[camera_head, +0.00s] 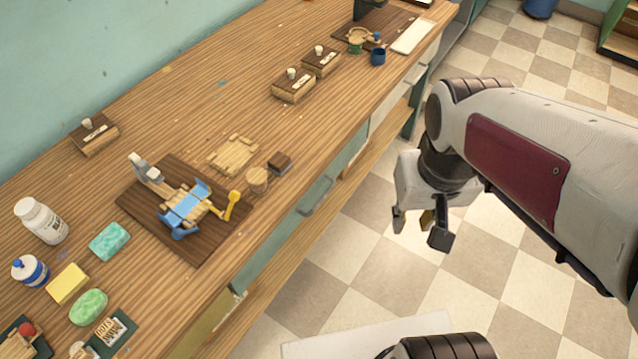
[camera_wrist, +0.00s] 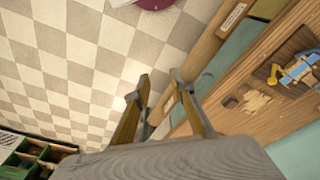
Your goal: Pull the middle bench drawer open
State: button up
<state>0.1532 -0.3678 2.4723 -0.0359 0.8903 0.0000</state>
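The middle bench drawer (camera_head: 332,183) has a grey-green front under the edge of the wooden bench top, with a grey bar handle (camera_head: 317,196). It looks shut, its front about in line with the bench side. My gripper (camera_head: 419,230) hangs over the floor to the right of the handle, apart from it, fingers pointing down. Its two fingers are spread and nothing shows between them. The open fingers also show in the wrist view (camera_wrist: 162,85), with floor and the bench side beyond them. A green front (camera_wrist: 240,42) shows there at the upper right; which drawer it is, I cannot tell.
The bench top (camera_head: 190,95) holds a dark board (camera_head: 205,250) with a blue and wooden device, soap bars, a white bottle (camera_head: 42,220) and small wooden boxes (camera_head: 293,86). A lower shelf (camera_head: 280,255) runs beneath the drawers. The tiled floor between bench and gripper is clear.

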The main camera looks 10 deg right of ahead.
jog(key=w+d+f+g, duration=0.1)
jog(key=w+d+f, duration=0.25)
jog(key=f, duration=0.35)
jog(key=w+d+f+h, duration=0.1)
jog(key=w+d+f, duration=0.1)
jog(key=d+f, duration=0.35)
jog(key=w+d+f+g, duration=0.1)
jog(key=w+d+f, duration=0.25)
jog(key=f, duration=0.45)
jog(key=w+f+m+t+y, duration=0.15)
jog(key=w+f, duration=0.25)
jog(key=f, duration=1.2)
jog(key=w+a+f+m+t+y, duration=0.1)
jog(key=w+a+f+t+y, duration=0.15)
jog(key=a+f, duration=0.2)
jog(key=w+a+f+m+t+y, duration=0.1)
jog(key=w+a+f+t+y, duration=0.15)
jog(key=a, duration=0.35)
jog(key=w+a+r+m+t+y, duration=0.2)
jog(key=a+r+y, duration=0.1)
jog(key=r, duration=0.3)
jog(key=w+a+r+m+t+y, duration=0.2)
jog(key=r+t+y, duration=0.1)
jog(key=r, duration=0.3)
jog(key=shift+w+a, duration=0.3)
jog(key=shift+a, duration=0.1)
